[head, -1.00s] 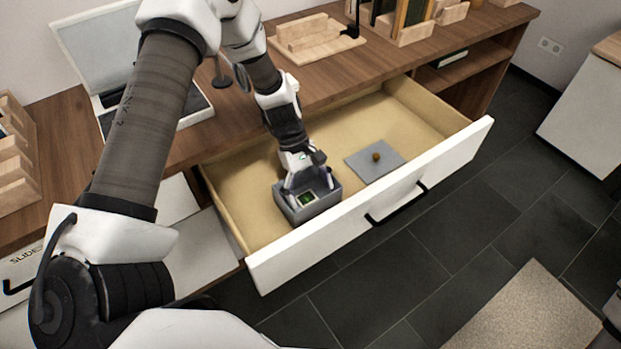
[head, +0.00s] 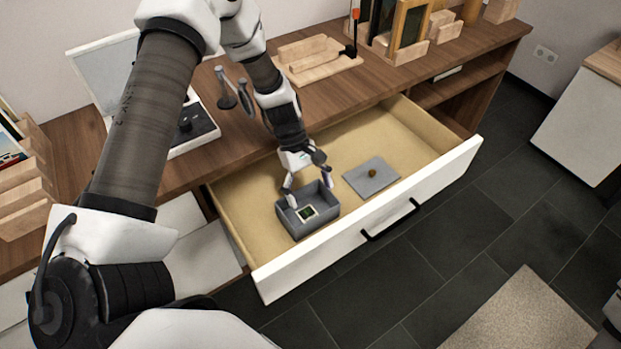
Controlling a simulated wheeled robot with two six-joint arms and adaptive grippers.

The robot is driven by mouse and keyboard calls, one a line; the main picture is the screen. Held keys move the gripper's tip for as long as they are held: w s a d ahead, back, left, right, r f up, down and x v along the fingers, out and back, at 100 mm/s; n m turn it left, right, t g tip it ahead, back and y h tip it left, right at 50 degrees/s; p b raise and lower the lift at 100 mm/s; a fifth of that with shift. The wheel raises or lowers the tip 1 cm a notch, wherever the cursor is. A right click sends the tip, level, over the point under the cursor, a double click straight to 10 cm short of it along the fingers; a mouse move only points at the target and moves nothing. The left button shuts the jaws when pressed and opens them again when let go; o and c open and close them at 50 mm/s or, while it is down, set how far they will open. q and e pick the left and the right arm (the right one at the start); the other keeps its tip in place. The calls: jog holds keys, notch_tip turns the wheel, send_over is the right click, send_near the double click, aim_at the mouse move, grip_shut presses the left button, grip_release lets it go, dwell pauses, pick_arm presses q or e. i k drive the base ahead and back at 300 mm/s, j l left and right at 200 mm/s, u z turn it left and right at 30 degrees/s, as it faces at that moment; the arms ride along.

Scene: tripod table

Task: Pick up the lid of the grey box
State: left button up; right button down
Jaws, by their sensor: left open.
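The grey box (head: 327,211) stands without its lid in the open drawer, near the drawer's front left. A small item with a dark green face (head: 306,212) lies inside it. The lid (head: 383,180), a flat grey plate with a round brown knob (head: 372,173), lies on the drawer floor to the right of the box, apart from it. My left gripper (head: 308,190) is open above the box, its fingers spread near the box's left and right sides. Whether the fingers touch the box I cannot tell. My right gripper is not in view.
The pulled-out drawer (head: 258,196) has a white front (head: 440,182) with a black handle (head: 390,220). Free floor lies in the drawer behind the lid. On the wooden desk (head: 330,101) are a laptop (head: 186,128), a lamp-like stand and wooden organizers (head: 318,60).

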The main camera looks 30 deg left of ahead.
aim_at(375, 175)
jog(key=k+j, duration=0.3)
jog(key=k, duration=0.15)
jog(key=k+j, duration=0.25)
jog(key=k, duration=0.2)
